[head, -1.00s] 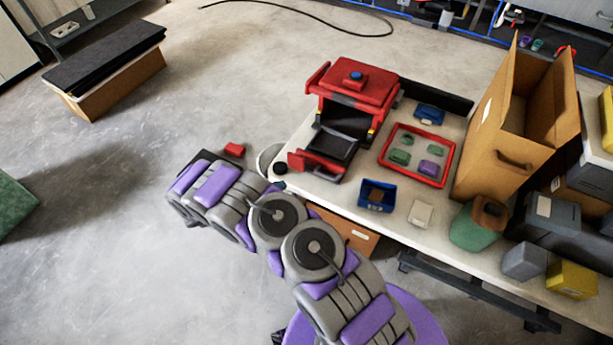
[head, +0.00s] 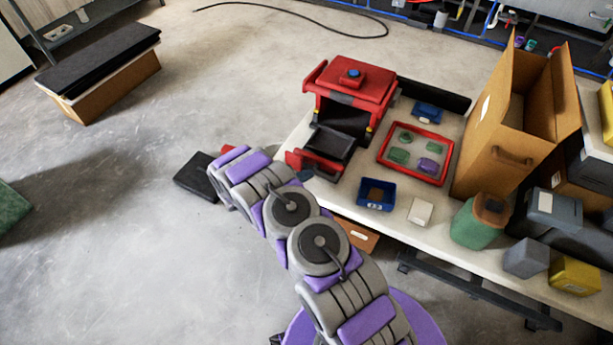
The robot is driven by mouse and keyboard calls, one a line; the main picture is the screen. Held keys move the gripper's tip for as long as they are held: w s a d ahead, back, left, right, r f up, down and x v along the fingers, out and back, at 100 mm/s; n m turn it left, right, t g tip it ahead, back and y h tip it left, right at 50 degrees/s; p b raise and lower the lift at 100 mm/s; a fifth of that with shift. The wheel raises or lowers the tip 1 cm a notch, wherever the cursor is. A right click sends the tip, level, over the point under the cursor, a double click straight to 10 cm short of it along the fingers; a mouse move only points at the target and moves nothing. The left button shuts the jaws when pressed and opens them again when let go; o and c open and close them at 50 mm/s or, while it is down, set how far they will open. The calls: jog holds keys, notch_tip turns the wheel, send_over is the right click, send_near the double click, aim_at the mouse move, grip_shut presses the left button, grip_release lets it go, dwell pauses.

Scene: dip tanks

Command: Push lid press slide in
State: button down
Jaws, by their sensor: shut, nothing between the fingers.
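The lid press (head: 352,84) is a red box-like machine with a blue button on top, standing at the left end of the pale table. Its slide (head: 331,144) is a dark tray with a red front piece, sticking out of the press toward me. My arm's purple and grey links reach up and left from the bottom of the view and cover part of the table's left end. The link passes close to the red front of the slide, and I cannot tell whether anything touches it. My gripper does not show; the arm links seem to hide it.
A red-rimmed tray (head: 380,155) holds several green and purple pieces. A blue bin (head: 363,203), a white block (head: 420,211), a green container (head: 474,232) and an open cardboard box (head: 481,172) stand on the table. A black box (head: 196,178) lies left of the arm.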

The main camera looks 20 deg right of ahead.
jog(key=shift+d, duration=0.3)
